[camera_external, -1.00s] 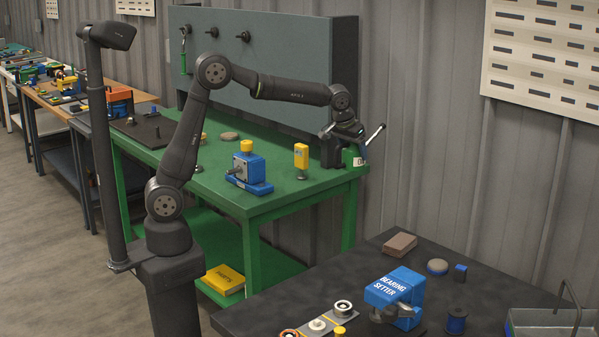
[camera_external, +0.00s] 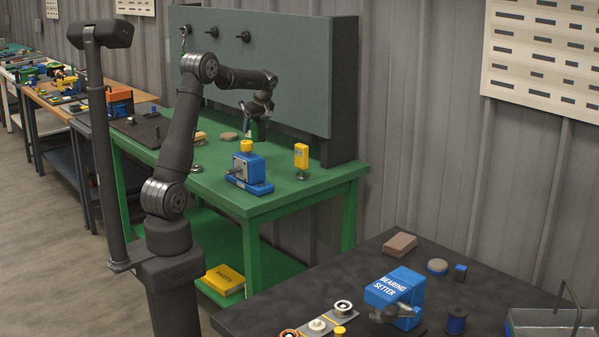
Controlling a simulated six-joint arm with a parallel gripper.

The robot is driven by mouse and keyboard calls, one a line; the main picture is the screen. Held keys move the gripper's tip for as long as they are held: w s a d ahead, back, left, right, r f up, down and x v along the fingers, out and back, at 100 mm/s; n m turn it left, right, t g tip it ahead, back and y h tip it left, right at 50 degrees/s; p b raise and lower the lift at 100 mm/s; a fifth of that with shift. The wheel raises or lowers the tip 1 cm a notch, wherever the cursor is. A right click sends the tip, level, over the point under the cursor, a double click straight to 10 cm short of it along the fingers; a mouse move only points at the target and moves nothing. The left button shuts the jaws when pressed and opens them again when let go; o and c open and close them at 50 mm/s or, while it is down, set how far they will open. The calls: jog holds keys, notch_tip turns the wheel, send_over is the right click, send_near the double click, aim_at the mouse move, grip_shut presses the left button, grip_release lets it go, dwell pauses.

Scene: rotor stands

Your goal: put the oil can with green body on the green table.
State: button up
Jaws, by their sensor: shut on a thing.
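The green table (camera_external: 290,199) stands behind my arm, with a tall grey back panel. My gripper (camera_external: 257,113) is above the rear part of this table, in front of the panel. It is shut on the oil can with green body (camera_external: 249,128), which is small and partly hidden by the fingers. The can appears held above the tabletop; whether its bottom touches anything is hard to tell.
A blue device with a yellow knob (camera_external: 247,168) and a yellow block on a stand (camera_external: 301,158) are on the green table. A round grey-brown disc (camera_external: 229,136) lies behind them. A dark table (camera_external: 285,290) stands in front.

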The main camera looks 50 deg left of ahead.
jog(key=s+a+f+n, duration=0.2)
jog(key=s+a, duration=0.2)
jog(key=a, duration=0.3)
send_over(222, 161)
notch_tip(222, 161, down, 7)
jog(key=shift+s+d+f+g, duration=0.1)
jog(key=shift+f+g, duration=0.1)
jog(key=shift+f, duration=0.7)
jog(key=shift+d+f+g, duration=0.1)
jog(key=shift+f+g, duration=0.1)
jog(key=shift+f, duration=0.7)
jog(key=shift+f, duration=0.1)
jog(key=o, duration=1.2)
jog(key=v, duration=1.2)
jog(key=shift+a, duration=0.1)
